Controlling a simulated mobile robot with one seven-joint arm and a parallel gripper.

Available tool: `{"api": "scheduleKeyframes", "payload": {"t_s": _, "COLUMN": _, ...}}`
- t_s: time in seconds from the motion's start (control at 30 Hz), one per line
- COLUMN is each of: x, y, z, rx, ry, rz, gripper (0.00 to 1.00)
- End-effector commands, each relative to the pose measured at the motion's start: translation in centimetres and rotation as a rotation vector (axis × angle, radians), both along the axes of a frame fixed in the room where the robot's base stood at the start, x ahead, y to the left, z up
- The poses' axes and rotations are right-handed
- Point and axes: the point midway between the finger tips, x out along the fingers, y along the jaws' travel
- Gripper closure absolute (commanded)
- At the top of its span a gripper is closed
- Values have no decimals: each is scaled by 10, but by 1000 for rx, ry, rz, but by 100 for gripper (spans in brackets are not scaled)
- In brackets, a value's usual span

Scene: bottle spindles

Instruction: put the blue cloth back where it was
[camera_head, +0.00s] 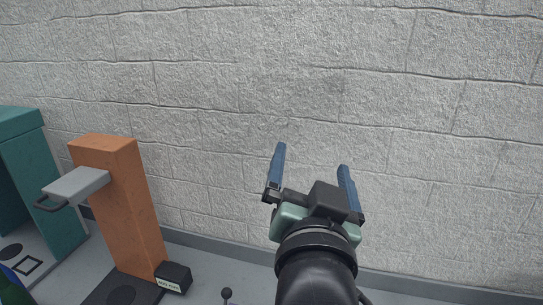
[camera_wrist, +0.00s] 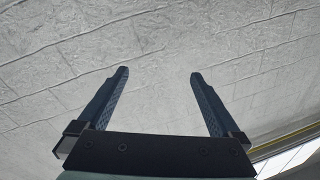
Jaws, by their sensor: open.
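My gripper (camera_head: 312,172) is raised in front of the white brick wall, its two blue fingers spread apart with nothing between them. In the wrist view my gripper (camera_wrist: 160,82) is also open and empty, with only the wall beyond it. I see no blue cloth in either view. Where it lay before cannot be told from these frames.
An orange post (camera_head: 125,210) with a grey handled plate (camera_head: 76,186) stands at the left, beside a teal structure (camera_head: 50,180). A small black labelled box (camera_head: 173,277) and a dark knob (camera_head: 227,293) are low at the front. A grey ledge (camera_head: 235,252) runs along the wall's foot.

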Motion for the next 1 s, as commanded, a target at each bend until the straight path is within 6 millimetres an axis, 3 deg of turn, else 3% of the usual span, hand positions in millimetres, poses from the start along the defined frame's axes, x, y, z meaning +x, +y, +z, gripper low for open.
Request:
{"api": "scheduleKeyframes", "payload": {"t_s": 0.03, "x": -13, "y": 13, "z": 51, "rx": -76, "ry": -142, "rz": 17, "gripper": 0}}
{"api": "scheduleKeyframes", "payload": {"t_s": 0.1, "x": -35, "y": 27, "z": 107, "rx": -170, "ry": -313, "rz": 18, "gripper": 0}}
{"api": "scheduleKeyframes", "payload": {"t_s": 0.2, "x": -71, "y": 42, "z": 166, "rx": -271, "ry": -513, "rz": -2, "gripper": 0}}
{"api": "scheduleKeyframes", "payload": {"t_s": 0.33, "x": -107, "y": 52, "z": 207, "rx": -343, "ry": -671, "rz": -35, "gripper": 0}}
{"api": "scheduleKeyframes", "payload": {"t_s": 0.47, "x": -120, "y": 55, "z": 220, "rx": -368, "ry": -724, "rz": -50, "gripper": 0}}
{"api": "scheduleKeyframes", "payload": {"t_s": 0.77, "x": -120, "y": 54, "z": 219, "rx": -368, "ry": -723, "rz": -51, "gripper": 0}}
{"api": "scheduleKeyframes", "payload": {"t_s": 1.0, "x": -119, "y": 55, "z": 178, "rx": -365, "ry": -722, "rz": -46, "gripper": 0}}
